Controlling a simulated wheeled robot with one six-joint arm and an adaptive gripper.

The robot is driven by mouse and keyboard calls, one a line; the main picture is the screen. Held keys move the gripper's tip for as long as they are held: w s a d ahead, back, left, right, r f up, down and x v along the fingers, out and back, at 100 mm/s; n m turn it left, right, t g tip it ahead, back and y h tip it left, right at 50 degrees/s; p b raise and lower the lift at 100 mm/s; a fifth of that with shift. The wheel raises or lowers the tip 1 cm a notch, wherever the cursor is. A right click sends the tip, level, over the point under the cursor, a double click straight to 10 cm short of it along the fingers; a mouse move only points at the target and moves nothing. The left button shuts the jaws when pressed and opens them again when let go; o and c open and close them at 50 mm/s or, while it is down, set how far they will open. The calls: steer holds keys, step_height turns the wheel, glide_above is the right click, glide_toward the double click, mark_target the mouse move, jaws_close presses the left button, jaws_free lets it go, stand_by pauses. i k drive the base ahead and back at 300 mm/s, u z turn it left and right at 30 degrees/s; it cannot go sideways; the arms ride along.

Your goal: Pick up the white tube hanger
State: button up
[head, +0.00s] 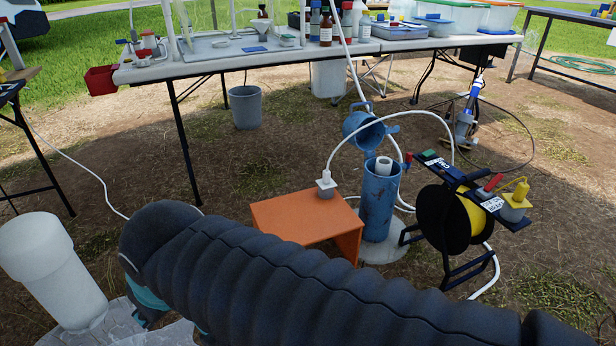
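A small white fitting (326,181) with a grey lower part stands upright on the orange stand (292,213), near its back right corner. A white tube (335,150) rises from its top and arcs right, over the blue well casing. This fitting looks like the white tube hanger, but its shape is too small to tell for sure.
The blue well casing (378,205) has its lid swung open and a white pipe inside. A black and yellow cable reel (455,215) stands right of it. A thick white post (52,268) stands at the left. A loaded table (330,52) spans the back. Bare ground lies left of the stand.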

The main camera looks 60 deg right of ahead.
mark_target(326, 182)
steer(key=z, duration=0.5)
steer(key=i, duration=0.9)
steer(key=z, duration=1)
steer(key=i, duration=0.25)
steer(key=z, duration=0.25)
